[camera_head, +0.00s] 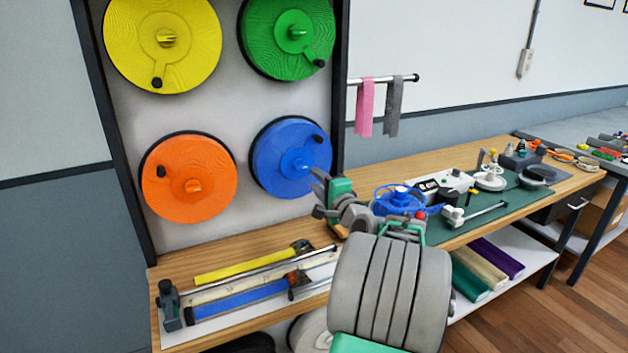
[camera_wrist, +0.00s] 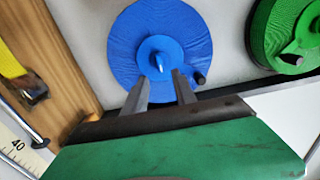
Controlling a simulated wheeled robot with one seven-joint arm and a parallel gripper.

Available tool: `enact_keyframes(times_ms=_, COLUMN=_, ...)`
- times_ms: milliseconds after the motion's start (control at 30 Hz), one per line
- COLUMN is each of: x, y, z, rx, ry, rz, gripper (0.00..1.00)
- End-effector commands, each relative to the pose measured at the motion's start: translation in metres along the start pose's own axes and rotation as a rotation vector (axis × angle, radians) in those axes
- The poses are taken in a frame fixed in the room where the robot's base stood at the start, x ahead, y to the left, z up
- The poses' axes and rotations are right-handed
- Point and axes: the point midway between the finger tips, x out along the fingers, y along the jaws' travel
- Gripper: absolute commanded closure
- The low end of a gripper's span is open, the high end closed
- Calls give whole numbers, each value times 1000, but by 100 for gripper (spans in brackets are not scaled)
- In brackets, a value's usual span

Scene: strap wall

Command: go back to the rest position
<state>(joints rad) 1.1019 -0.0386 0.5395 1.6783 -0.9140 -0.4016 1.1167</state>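My gripper (camera_head: 322,194) is raised in front of the strap wall, just right of the blue strap reel (camera_head: 284,158). In the wrist view its two fingers (camera_wrist: 162,82) stand apart with nothing visible between them. The blue reel also shows in the wrist view (camera_wrist: 125,45), beyond the fingertips, with its hub behind the gap. The fingers look apart from it. My arm crosses the lower middle of the head view and hides part of the bench.
Yellow (camera_head: 190,60), green (camera_head: 268,55) and orange (camera_head: 165,205) reels hang on the wall. The wooden bench (camera_head: 230,245) holds a strap tray at left and a green mat (camera_head: 485,228) with tools at right. Pink and grey strips hang from a rod (camera_head: 405,78).

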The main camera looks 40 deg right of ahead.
Motion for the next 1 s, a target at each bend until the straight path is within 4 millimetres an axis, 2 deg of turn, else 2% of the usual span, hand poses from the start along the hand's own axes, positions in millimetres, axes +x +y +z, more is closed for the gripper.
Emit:
enact_keyframes(times_ms=233, x=1, y=0, z=1, rx=-2, ry=-2, rz=2, gripper=67)
enact_keyframes(times_ms=333, x=5, y=2, z=22, rx=-49, ry=-32, rz=39, gripper=67)
enact_keyframes(times_ms=367, x=8, y=4, z=36, rx=-80, ry=-53, rz=64, gripper=67)
enact_keyframes(times_ms=433, x=11, y=14, z=80, rx=-191, ry=-124, rz=148, gripper=67)
enact_keyframes(times_ms=467, x=10, y=19, z=104, rx=-256, ry=-164, rz=192, gripper=67)
enact_keyframes(times_ms=500, x=6, y=27, z=138, rx=-352, ry=-226, rz=256, gripper=67)
enact_keyframes(times_ms=533, x=-1, y=35, z=164, rx=-431, ry=-276, rz=306, gripper=67)
enact_keyframes(times_ms=600, x=-26, y=54, z=218, rx=-620, ry=-403, rz=417, gripper=67)
enact_keyframes(times_ms=667, x=-58, y=69, z=258, rx=-787, ry=-521, rz=504, gripper=67)
enact_keyframes(times_ms=700, x=-83, y=79, z=281, rx=-898, ry=-605, rz=559, gripper=67)
enact_keyframes(times_ms=767, x=-127, y=92, z=308, rx=-1063, ry=-738, rz=631, gripper=67)
enact_keyframes(times_ms=800, x=-157, y=100, z=321, rx=-1163, ry=-826, rz=674, gripper=67)
enact_keyframes(times_ms=900, x=-226, y=115, z=334, rx=-1364, ry=-1022, rz=756, gripper=67)
enact_keyframes(times_ms=1000, x=-270, y=124, z=334, rx=-1478, ry=-1156, rz=803, gripper=67)
